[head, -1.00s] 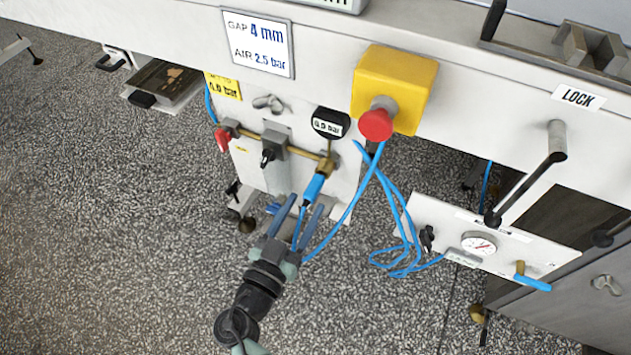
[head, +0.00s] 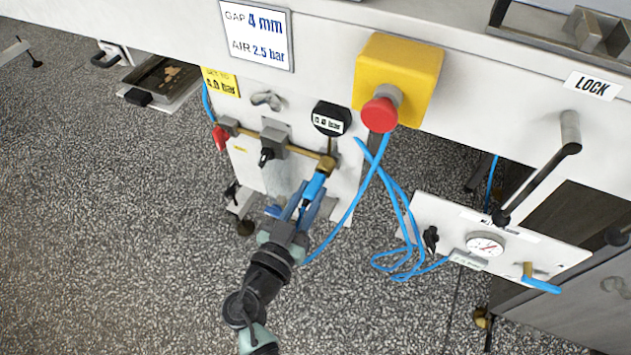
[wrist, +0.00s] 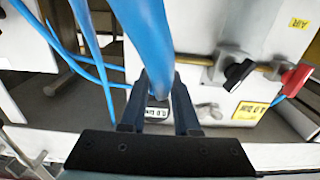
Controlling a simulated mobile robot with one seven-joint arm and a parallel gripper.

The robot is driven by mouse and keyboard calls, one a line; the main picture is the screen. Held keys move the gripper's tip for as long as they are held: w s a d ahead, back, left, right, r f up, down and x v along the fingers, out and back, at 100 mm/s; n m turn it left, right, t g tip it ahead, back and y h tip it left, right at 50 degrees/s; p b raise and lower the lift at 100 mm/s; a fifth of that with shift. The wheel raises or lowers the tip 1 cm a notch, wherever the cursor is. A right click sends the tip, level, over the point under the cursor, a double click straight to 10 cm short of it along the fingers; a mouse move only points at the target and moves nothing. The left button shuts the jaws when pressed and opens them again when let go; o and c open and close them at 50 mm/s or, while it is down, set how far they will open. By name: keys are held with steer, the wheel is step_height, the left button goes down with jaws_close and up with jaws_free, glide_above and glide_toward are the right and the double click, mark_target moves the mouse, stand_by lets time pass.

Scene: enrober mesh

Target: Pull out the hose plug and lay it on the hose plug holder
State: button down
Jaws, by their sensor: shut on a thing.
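The blue hose plug (head: 315,186) hangs below a brass fitting (head: 326,166) on the white panel, its upper end meeting the fitting. My gripper (head: 306,203) is shut on the blue plug from below, one finger on each side. In the wrist view, the blue plug and hose (wrist: 150,45) run large between the fingers of my gripper (wrist: 158,115) and hide the joint at the fitting. I cannot pick out the hose plug holder with certainty.
A black gauge (head: 331,118) sits above the fitting. A red emergency button (head: 379,114) on a yellow box (head: 398,75) is up to the right. Loose blue hose (head: 408,235) hangs right of my gripper, near a lower gauge panel (head: 540,255). Speckled floor is open at left.

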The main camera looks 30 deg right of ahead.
steer(key=shift+a, duration=0.1)
stand_by(0.3)
steer(key=shift+v, duration=2.9)
